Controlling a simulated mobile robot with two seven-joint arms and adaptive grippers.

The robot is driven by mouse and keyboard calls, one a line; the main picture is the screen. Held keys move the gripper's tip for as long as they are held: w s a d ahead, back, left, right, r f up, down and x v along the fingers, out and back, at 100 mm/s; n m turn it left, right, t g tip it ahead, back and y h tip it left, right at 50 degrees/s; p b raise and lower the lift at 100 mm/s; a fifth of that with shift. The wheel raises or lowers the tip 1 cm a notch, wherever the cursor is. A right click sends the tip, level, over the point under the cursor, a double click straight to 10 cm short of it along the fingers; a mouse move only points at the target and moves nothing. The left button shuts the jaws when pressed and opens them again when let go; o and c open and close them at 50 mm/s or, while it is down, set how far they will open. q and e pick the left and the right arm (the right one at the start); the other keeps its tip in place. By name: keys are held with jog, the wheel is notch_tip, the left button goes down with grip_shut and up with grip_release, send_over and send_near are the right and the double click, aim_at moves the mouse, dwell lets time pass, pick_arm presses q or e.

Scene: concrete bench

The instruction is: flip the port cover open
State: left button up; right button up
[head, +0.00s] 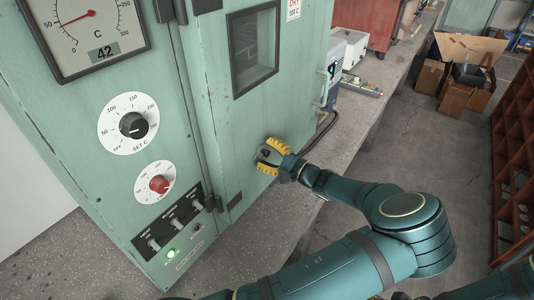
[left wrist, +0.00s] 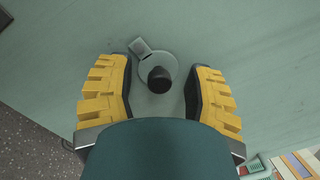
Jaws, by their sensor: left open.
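The port cover (left wrist: 172,58) is a round grey plate on the green oven door, with a dark round knob (left wrist: 160,80) in front of it and a small grey tab (left wrist: 141,46) at its upper left. The plate looks flat against the door. My left gripper (left wrist: 158,74) is open, with a yellow padded finger on each side of the knob and a gap to both. In the head view the left gripper (head: 270,156) is at the lower part of the oven door (head: 232,130), partly hiding the cover.
The oven front at left has a gauge (head: 92,22), a white dial (head: 131,124), a red knob (head: 158,184) and switches. Cardboard boxes (head: 459,95) stand on the floor.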

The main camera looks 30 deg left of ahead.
pick_arm(q)
jog(key=d, duration=1.2)
jog(key=shift+s+f, duration=0.4)
jog(key=shift+f, duration=0.05)
jog(key=s+a+f+g+h, duration=0.3)
jog(key=s+a+f+h, duration=0.15)
jog(key=f, duration=0.65)
jog(key=s+f+h, duration=0.2)
jog(key=s+f, duration=0.1)
jog(key=f, duration=0.1)
jog(key=s+d+f+n+g+h+b, duration=0.1)
jog(key=s+f+h, duration=0.2)
jog(key=s+f, duration=0.1)
jog(key=s+f+g+h, duration=0.1)
jog(key=s+f+h, duration=0.1)
jog(key=s+f, duration=0.2)
jog(key=shift+s+d+f+n+h, duration=0.2)
jog(key=shift+d+f+n+h, duration=0.15)
jog(key=shift+f, duration=0.3)
jog(key=s+d+f+n+t+h+b, duration=0.1)
jog(key=s+d+f+n+h, duration=0.35)
jog(key=d+h, duration=0.35)
jog(key=w+d+r+n+t+h+b, duration=0.1)
jog(key=w+d+r+n+t+h, duration=0.1)
jog(key=d+r+n+t, duration=0.1)
notch_tip(320, 180, up, 3)
jog(key=shift+d+f+t, duration=0.2)
jog(key=shift+d+t, duration=0.5)
jog(key=shift+t, duration=0.1)
